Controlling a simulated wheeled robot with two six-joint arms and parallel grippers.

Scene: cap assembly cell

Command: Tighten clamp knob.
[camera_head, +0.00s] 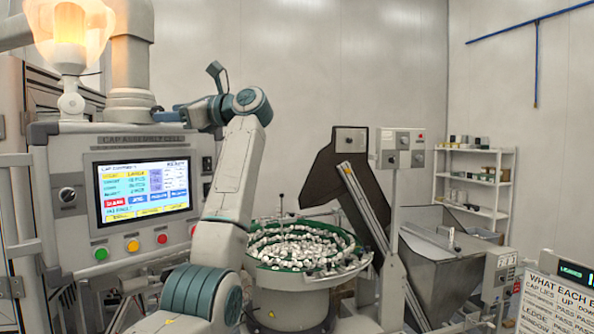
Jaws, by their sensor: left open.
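I cannot tell for sure which part is the clamp knob. A thin upright rod with a small dark knob (281,197) stands at the back of the bowl feeder (290,290), which is full of white caps. A round black knob (67,194) sits on the left of the control panel (130,143). My left arm rises in front of the panel and bends left at the top. My left gripper (181,108) is small, open and partly hidden at the panel's top right edge, apart from the rod. My right gripper is not in view.
The panel has a lit screen (144,192) and green, yellow and red buttons. A glowing lamp (70,38) stands above it. Right of the bowl are an inclined conveyor (362,205), a grey control box (402,149) and a metal hopper (430,275). A shelf (470,178) stands at the back.

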